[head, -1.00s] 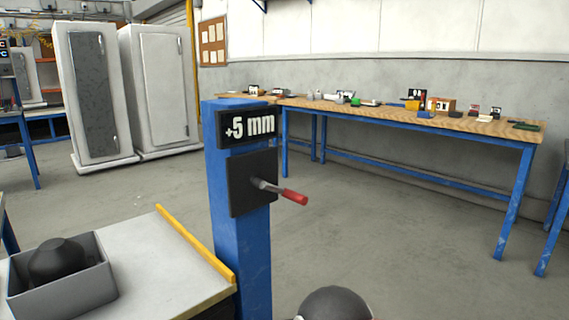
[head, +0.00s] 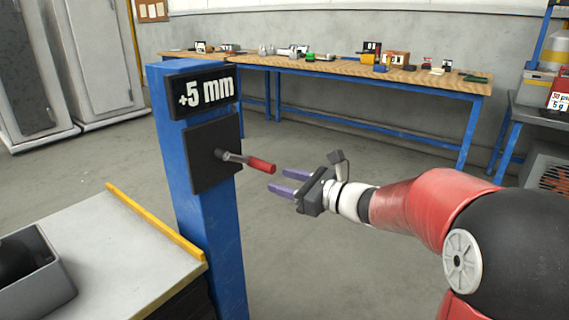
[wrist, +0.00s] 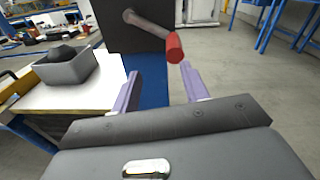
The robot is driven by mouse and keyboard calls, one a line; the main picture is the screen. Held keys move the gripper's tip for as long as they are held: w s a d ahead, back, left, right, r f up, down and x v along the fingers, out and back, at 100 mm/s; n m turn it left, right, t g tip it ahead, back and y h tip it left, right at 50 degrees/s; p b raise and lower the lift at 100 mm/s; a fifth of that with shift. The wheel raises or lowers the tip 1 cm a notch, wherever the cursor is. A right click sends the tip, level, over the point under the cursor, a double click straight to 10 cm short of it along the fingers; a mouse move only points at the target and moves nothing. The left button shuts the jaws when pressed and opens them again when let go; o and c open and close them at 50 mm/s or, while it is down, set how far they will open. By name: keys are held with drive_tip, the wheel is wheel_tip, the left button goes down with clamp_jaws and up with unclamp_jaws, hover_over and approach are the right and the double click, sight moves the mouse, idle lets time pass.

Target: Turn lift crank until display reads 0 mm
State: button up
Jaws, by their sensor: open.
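The lift crank (head: 245,161) has a metal arm and a red handle, and sticks out from a dark plate (head: 213,153) on a blue post (head: 170,105). The display (head: 204,92) above the plate reads +5 mm. My gripper (head: 279,182) is open and empty, its two purple fingers pointing at the post, just right of the red handle and slightly below it. In the wrist view the red handle (wrist: 175,48) shows ahead of the fingertips, between them sideways and nearer the right finger. No contact shows.
A light-topped table (head: 95,255) with a yellow edge strip (head: 155,222) and a grey bin (head: 40,272) stands left of the post. A long wooden bench (head: 330,68) with small items stands behind. The floor right of the post is open.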

sight(262, 166)
drive_tip(key=shift+w+d+m+t, duration=0.15)
drive_tip(key=shift+w+m+t, duration=0.2)
drive_tip(key=shift+w, duration=0.2)
drive_tip(key=shift+w+r+m, duration=0.15)
drive_tip(key=shift+w+m, duration=0.2)
drive_tip(key=shift+w, duration=0.25)
drive_tip(key=x, duration=0.7)
drive_tip(key=shift+w+a+p, duration=0.25)
drive_tip(key=shift+p, duration=0.15)
drive_tip(key=shift+c, duration=0.4)
clamp_jaws()
